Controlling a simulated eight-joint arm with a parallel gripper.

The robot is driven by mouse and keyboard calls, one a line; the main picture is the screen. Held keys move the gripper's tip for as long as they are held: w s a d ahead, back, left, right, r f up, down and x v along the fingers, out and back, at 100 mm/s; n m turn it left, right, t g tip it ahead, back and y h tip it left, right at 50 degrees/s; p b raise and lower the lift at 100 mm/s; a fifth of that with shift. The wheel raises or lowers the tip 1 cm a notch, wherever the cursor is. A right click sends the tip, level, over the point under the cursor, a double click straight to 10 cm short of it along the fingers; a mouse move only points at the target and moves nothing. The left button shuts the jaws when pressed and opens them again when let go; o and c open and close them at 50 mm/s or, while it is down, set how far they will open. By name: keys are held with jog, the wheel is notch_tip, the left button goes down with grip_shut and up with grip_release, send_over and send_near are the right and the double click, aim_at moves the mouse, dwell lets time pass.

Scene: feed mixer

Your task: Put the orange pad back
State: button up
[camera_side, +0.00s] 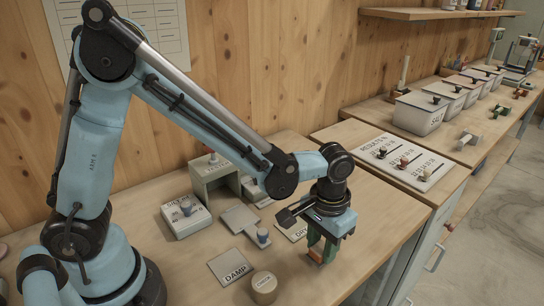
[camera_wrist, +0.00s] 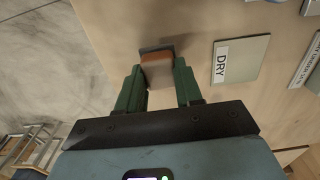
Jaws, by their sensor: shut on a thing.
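My gripper (camera_side: 320,248) has green fingers and points down over the table's right part, near the front. It is shut on the orange pad (camera_wrist: 157,72), a small orange-brown block with a dark grey edge, which shows between the fingertips in the wrist view. In the side view only a small orange-brown bit of the pad (camera_side: 316,257) shows between the fingers. Whether it touches the table is unclear. The DRY plate (camera_wrist: 243,62) lies flat beside the pad, apart from it; in the side view my gripper partly hides it.
A DAMP plate (camera_side: 230,267) and a round CHECK pot (camera_side: 264,284) lie left of my gripper. A labelled box (camera_side: 187,218), a grey plate with a blue-topped knob (camera_side: 240,218) and a grey-green housing (camera_side: 211,172) stand behind. A RESULTS board (camera_side: 410,165) lies right.

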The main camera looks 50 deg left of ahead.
aim_at(322, 247)
jog(key=shift+f, duration=0.6)
jog(key=shift+f, duration=0.15)
jog(key=o, duration=1)
notch_tip(322, 247, up, 12)
jog(key=s+a+t, duration=0.3)
jog(key=a, duration=0.4)
jog(key=s+a+r+t, duration=0.1)
jog(key=s+a+t, duration=0.2)
jog(key=a, duration=0.4)
jog(key=shift+s+a+t, duration=0.3)
jog(key=shift+a+t, duration=0.1)
jog(key=shift+t, duration=0.2)
jog(key=shift+r, duration=0.1)
